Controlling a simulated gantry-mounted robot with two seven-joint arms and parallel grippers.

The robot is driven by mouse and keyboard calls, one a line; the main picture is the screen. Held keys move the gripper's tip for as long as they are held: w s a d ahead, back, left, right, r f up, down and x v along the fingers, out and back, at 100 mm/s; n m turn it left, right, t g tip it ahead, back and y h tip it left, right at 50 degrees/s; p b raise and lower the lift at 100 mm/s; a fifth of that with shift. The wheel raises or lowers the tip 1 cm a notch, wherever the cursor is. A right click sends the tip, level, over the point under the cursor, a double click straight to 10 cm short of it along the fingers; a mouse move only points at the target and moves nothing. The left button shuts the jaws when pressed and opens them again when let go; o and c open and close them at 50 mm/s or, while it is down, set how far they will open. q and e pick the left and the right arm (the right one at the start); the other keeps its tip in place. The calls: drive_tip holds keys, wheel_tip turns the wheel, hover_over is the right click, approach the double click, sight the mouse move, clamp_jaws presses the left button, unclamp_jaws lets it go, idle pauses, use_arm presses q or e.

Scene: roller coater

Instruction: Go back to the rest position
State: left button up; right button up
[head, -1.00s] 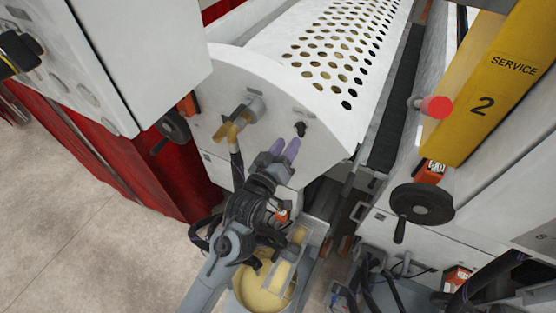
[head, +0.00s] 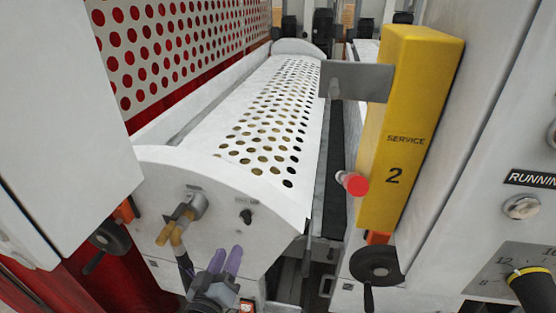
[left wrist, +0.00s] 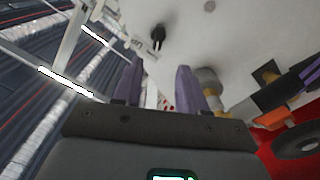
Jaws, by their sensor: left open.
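My left gripper (head: 226,262) shows at the bottom of the head view, in front of the white end panel of the roller coater (head: 150,190). Its two purple fingers are apart with nothing between them. In the left wrist view the open fingers (left wrist: 156,88) point toward the same white panel, with a gap. A black knob (head: 246,216) and a brass-coloured pipe fitting (head: 180,222) are on the panel, above and left of the gripper. My right gripper is in neither view.
A perforated white cover (head: 270,120) runs away behind the panel. Black handwheels (head: 376,265) stick out on the right and on the left (head: 108,238).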

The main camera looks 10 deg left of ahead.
use_arm(q)
drive_tip(key=s+f+m+g+p, duration=0.2)
drive_tip(key=s+f+g+p, duration=0.1)
drive_tip(key=s, duration=0.5)
drive_tip(key=s+a+f+m+g+p, duration=0.1)
drive_tip(key=s+f+m+g+p, duration=0.2)
drive_tip(key=s+g, duration=0.3)
drive_tip(key=s+a+f+m+g+p, duration=0.1)
drive_tip(key=s+f+m+g+p, duration=0.1)
drive_tip(key=s, duration=0.8)
wheel_tip(320, 180, down, 2)
drive_tip(key=g+p, duration=0.1)
drive_tip(key=g, duration=0.1)
drive_tip(key=shift+s+f+m+g+p, duration=0.2)
drive_tip(key=shift+s+m+g+p, duration=0.1)
drive_tip(key=shift+m+g+p, duration=0.1)
